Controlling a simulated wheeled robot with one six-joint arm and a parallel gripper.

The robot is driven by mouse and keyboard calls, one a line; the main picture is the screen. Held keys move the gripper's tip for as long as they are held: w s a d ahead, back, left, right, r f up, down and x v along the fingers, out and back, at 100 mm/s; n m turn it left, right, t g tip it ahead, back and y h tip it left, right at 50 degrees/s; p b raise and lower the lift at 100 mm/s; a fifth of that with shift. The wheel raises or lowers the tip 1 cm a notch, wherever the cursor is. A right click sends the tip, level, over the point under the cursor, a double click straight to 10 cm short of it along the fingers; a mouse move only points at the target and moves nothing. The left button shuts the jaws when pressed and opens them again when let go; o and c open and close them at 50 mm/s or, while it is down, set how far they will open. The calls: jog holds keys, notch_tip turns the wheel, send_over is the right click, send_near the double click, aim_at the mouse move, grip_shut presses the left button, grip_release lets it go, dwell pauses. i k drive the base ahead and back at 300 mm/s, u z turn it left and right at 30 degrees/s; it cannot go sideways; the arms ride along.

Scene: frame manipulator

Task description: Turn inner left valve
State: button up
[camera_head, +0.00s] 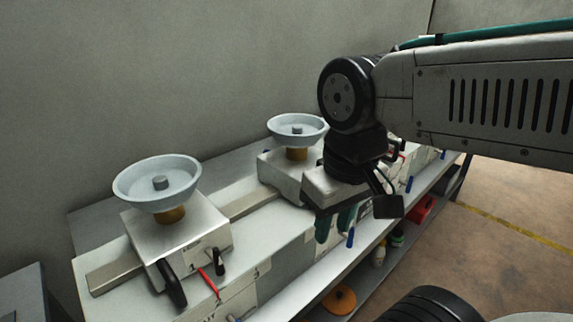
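Two pale grey round valve wheels show in the head view, each on a brass stem above a metal box. The nearer valve wheel (157,184) is at the left. The farther valve wheel (297,129) is near the middle, just left of my arm. More of the bench lies behind my arm, and any further valves there are hidden. My gripper (354,217) hangs below the wrist, right of and in front of the farther valve's box. It touches neither wheel. Its fingers are dark and partly hidden, so I cannot tell how far apart they are.
The valve boxes stand on a long pale bench (124,257) along a grey wall. Black (171,284) and red (208,282) handles stick out at the bench front. A lower shelf holds an orange round thing (339,299) and a red box (424,209). Open floor lies at right.

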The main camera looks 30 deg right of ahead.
aim_at(350, 238)
jog(key=z, duration=0.05)
jog(key=k, duration=0.5)
jog(key=z, duration=1.05)
jog(key=k, duration=0.85)
jog(key=u, duration=1.3)
jog(key=i, duration=0.5)
jog(key=u, duration=0.05)
